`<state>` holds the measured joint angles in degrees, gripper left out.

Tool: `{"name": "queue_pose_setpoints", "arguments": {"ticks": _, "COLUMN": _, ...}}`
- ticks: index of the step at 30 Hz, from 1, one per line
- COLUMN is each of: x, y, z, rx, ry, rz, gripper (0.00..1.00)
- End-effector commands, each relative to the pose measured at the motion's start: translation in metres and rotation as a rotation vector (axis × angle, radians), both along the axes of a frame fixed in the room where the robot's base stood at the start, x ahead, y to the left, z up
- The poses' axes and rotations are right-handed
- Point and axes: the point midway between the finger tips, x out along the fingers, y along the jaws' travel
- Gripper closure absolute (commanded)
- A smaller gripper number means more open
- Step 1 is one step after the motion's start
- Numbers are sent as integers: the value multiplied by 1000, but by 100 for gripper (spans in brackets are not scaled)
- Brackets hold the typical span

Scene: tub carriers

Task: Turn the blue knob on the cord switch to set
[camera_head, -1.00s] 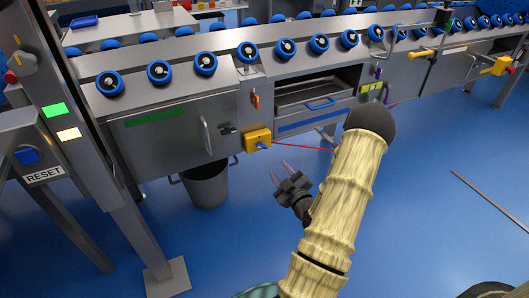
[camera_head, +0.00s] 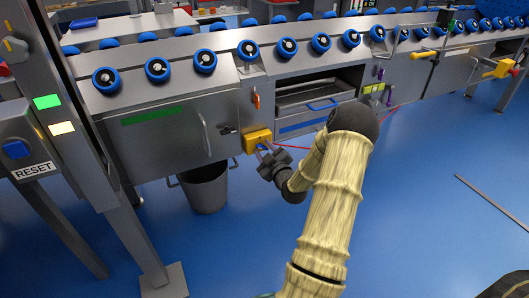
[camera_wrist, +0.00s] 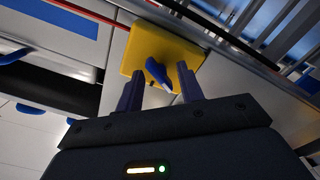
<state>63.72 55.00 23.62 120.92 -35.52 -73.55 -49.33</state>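The cord switch is a yellow box (camera_head: 256,138) on the front of the steel machine, and it also fills the upper middle of the wrist view (camera_wrist: 140,55). Its blue knob (camera_wrist: 157,71) sits at a slant on the box face. My gripper (camera_wrist: 161,74) is open, with one dark finger on each side of the knob in the wrist view. I see gaps between the fingers and the knob; how deep the fingers reach is hard to tell. In the head view my gripper (camera_head: 265,151) is just below and right of the box and partly covers its lower edge.
A red cord (camera_head: 295,148) runs right from the switch, close to my gripper. A grey bin (camera_head: 206,188) stands below left. An open drawer bay (camera_head: 312,97) lies up and right. A post with a RESET panel (camera_head: 33,172) stands at left.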

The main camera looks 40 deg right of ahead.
Motion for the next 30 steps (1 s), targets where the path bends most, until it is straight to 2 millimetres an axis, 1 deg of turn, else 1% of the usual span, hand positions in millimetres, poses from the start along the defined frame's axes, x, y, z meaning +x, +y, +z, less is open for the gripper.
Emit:
{"name": "queue_pose_setpoints", "arguments": {"ticks": 2, "x": 0, "y": 0, "z": 0, "rx": 0, "ry": 0, "rz": 0, "gripper": 62}}
{"name": "queue_pose_setpoints", "arguments": {"ticks": 6, "x": -1, "y": -1, "z": 0, "rx": 0, "ry": 0, "rz": -1, "gripper": 90}}
{"name": "queue_pose_setpoints", "arguments": {"ticks": 8, "x": -1, "y": -1, "z": 0, "rx": 0, "ry": 0, "rz": -2, "gripper": 100}}
{"name": "queue_pose_setpoints", "arguments": {"ticks": 20, "x": -2, "y": -1, "z": 0, "rx": 24, "ry": -3, "rz": -3, "gripper": 100}}
{"name": "queue_pose_setpoints", "arguments": {"ticks": 26, "x": -2, "y": -1, "z": 0, "rx": 92, "ry": -18, "rz": -3, "gripper": 100}}
{"name": "queue_pose_setpoints", "arguments": {"ticks": 30, "x": -3, "y": -1, "z": 1, "rx": 174, "ry": -35, "rz": -4, "gripper": 100}}
